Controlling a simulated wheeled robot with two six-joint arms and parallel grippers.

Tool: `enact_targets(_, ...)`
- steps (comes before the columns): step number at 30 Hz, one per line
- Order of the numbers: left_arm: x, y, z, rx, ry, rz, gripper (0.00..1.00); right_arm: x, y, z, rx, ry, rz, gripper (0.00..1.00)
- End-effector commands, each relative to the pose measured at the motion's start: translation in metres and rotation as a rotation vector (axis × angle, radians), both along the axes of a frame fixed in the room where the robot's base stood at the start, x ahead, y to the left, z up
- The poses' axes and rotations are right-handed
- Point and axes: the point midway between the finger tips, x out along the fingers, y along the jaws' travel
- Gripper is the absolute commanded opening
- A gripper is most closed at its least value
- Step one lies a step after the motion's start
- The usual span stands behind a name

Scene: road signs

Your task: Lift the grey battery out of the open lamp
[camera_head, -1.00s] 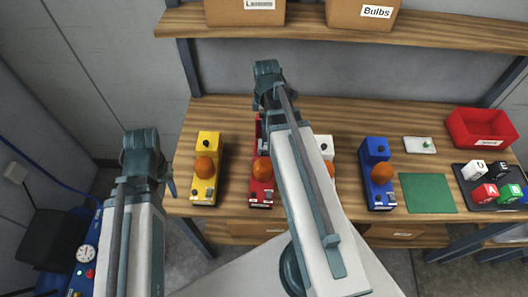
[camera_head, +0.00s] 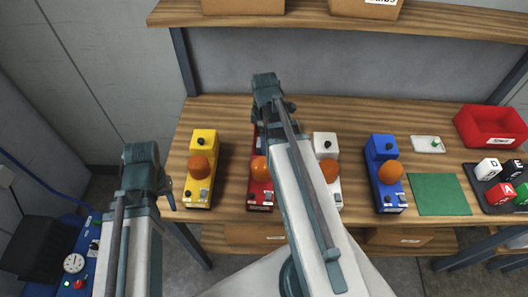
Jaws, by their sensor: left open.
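A red lamp (camera_head: 260,193) with an orange dome stands on the wooden bench. My right arm covers much of it, including its back part. I cannot tell if it is open, and I cannot make out a grey battery. Yellow (camera_head: 200,186), white (camera_head: 324,147) and blue (camera_head: 382,152) lamps with orange domes stand in the same row; the white one is partly behind my right arm. My left gripper (camera_head: 167,194) is open, low at the left, off the bench's left front corner and apart from the lamps. My right gripper is hidden by its own arm.
A green mat (camera_head: 440,194), a small white plate (camera_head: 428,144), a red bin (camera_head: 490,126) and a dark tray (camera_head: 485,201) with lettered cubes lie to the right. A shelf (camera_head: 300,21) with cardboard boxes spans the back. Bare bench lies behind the lamps.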

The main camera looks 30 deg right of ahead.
Motion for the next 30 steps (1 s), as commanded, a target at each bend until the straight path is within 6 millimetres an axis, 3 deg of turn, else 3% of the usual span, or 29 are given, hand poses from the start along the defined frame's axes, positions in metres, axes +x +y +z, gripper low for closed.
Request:
enact_targets(1, 0.000, 0.000, -0.013, 0.000, 0.000, 0.000, 0.50, 0.001, 0.000, -0.013, 0.000, 0.000, 0.000, 0.97)
enact_targets(6, 0.000, 0.000, -0.032, 0.000, 0.000, 0.001, 0.50, 0.001, 0.001, -0.032, 0.000, 0.000, 0.000, 0.97)
enact_targets(16, 0.000, 0.000, -0.033, 0.000, 0.000, 0.002, 0.50, 0.001, 0.001, -0.033, 0.000, 0.000, 0.000, 0.96)
enact_targets(30, 0.000, 0.000, -0.033, 0.000, 0.000, 0.001, 0.50, 0.001, 0.001, -0.033, 0.000, 0.000, 0.000, 0.11)
